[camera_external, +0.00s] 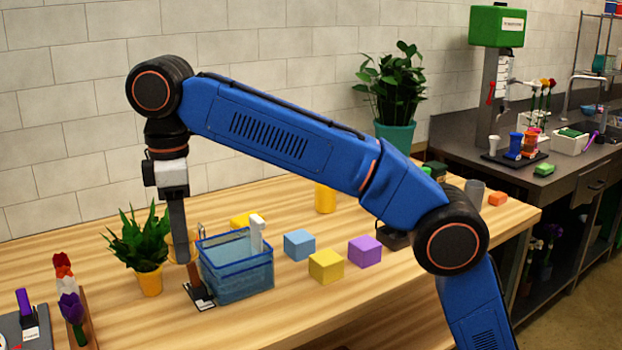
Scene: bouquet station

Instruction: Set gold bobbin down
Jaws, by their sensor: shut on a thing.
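My gripper (179,255) points straight down at the left of the wooden table, between a potted plant and a blue basket. It is shut on a gold-orange thing (192,247), which I take to be the gold bobbin. The grey finger hides most of it, and only its edges show on both sides. A small black base with a white label (203,297) and a short brown upright stands just below and in front of it. I cannot tell whether the bobbin touches the table.
The blue basket (238,280) is close on the right, holding a white-topped item. A plant in a yellow pot (151,281) is close on the left. Blue (299,244), yellow (326,266) and purple (364,250) blocks and a yellow cylinder (325,198) stand further right.

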